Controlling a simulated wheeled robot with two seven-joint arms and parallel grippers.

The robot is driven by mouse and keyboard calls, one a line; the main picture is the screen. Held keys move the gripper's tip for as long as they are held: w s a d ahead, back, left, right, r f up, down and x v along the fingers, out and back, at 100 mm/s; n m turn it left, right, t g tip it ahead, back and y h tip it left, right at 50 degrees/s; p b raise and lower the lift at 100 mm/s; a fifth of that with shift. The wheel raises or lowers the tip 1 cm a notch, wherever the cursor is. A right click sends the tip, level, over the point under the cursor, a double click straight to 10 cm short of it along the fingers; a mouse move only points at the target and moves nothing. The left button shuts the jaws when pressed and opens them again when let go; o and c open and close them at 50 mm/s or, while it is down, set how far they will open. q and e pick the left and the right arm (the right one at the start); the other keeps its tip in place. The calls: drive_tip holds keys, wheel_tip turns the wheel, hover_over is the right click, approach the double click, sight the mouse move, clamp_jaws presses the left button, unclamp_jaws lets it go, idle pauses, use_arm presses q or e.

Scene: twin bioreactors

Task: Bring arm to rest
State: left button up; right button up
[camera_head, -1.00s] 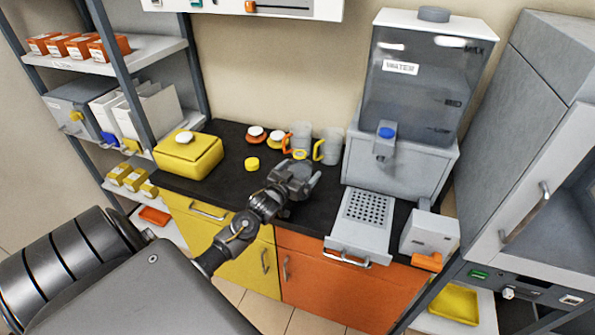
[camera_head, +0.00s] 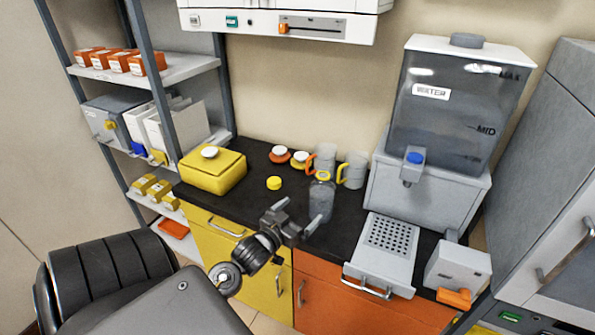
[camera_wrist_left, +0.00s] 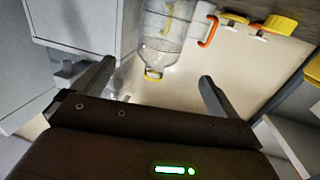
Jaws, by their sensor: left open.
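My left gripper (camera_head: 297,217) is open and empty, at the front edge of the dark counter. In the left wrist view its two fingers (camera_wrist_left: 150,85) stand wide apart with nothing between their tips. A clear bottle with a yellow ring at its neck (camera_head: 321,199) stands upright on the counter just beyond the fingers, apart from them. It also shows in the left wrist view (camera_wrist_left: 163,45). My right gripper is not in view.
Two clear jugs, one with an orange handle (camera_head: 325,157) and one with a yellow handle (camera_head: 354,170), stand behind the bottle. A water dispenser (camera_head: 430,190) and drip tray (camera_head: 388,245) are at right. A yellow box (camera_head: 213,171) and yellow cap (camera_head: 274,183) are at left.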

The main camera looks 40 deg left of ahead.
use_arm(q)
drive_tip(key=shift+d+f, duration=0.1)
idle(0.4)
drive_tip(key=s+d+f+m+g+h, duration=0.1)
drive_tip(key=s+d+f+g, duration=0.6)
drive_tip(key=s+d+f, duration=0.3)
drive_tip(key=s+d+f+m+g+h, duration=0.25)
drive_tip(key=s+d+g, duration=0.55)
drive_tip(key=s, duration=0.5)
wheel_tip(320, 180, down, 27)
drive_tip(key=s, duration=0.2)
drive_tip(key=s+a+f+g+y, duration=0.1)
drive_tip(key=s+a+f, duration=0.1)
drive_tip(key=s+f, duration=1.2)
drive_tip(key=shift+s+f, duration=0.25)
drive_tip(key=shift+s, duration=0.85)
